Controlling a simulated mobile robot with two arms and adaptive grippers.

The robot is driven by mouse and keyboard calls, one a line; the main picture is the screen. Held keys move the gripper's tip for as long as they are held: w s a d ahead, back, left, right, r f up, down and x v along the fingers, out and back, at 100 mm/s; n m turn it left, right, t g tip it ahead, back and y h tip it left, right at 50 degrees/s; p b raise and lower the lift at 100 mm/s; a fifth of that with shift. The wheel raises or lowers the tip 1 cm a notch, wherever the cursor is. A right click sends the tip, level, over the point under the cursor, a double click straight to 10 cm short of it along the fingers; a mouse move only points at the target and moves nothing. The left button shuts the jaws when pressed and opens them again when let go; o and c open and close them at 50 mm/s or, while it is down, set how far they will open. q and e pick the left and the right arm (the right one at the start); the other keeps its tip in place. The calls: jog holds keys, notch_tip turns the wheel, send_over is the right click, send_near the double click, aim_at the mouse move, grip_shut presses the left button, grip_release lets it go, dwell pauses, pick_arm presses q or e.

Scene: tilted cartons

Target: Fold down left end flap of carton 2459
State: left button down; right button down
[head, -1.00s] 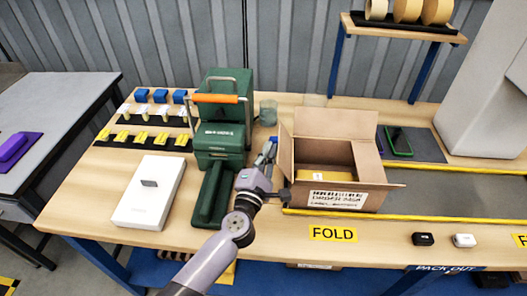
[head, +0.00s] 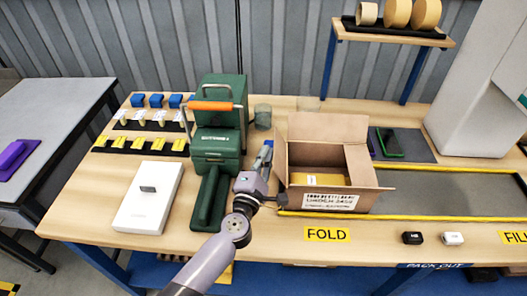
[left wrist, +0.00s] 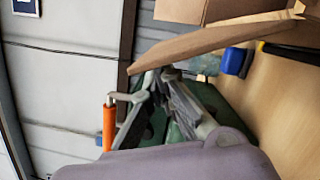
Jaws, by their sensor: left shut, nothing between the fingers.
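The open brown carton 2459 (head: 336,201) stands on the bench with a yellow item (head: 318,181) inside. Its left end flap (head: 281,157) stands up at the left side, and its back flap (head: 328,128) is also raised. The right flap spreads outward. My right gripper is not in view.
Left of the carton are a green case (head: 219,148) with an orange handle, a green tool (head: 210,198) and a white box (head: 149,196). A grey mat (head: 440,190) edged in yellow lies to the right. A shelf (head: 395,36) with tape rolls stands behind.

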aim_at(281, 160)
pick_arm(q)
jog(key=shift+d+r+m+g+p, duration=0.15)
jog(key=shift+d+r+m+p, duration=0.5)
jog(key=shift+p, duration=0.8)
jog(key=shift+d+r+m+g+p, duration=0.1)
jog(key=shift+d+r+m+p, duration=0.3)
jog(key=shift+d+p, duration=0.75)
jog(key=shift+d+r+m+g+p, duration=0.15)
jog(key=shift+d+r+m+p, duration=0.35)
jog(key=shift+p, duration=1.2)
jog(key=shift+d+m+p, duration=0.55)
jog(key=shift+m+p, duration=0.15)
jog(key=shift+m, duration=0.05)
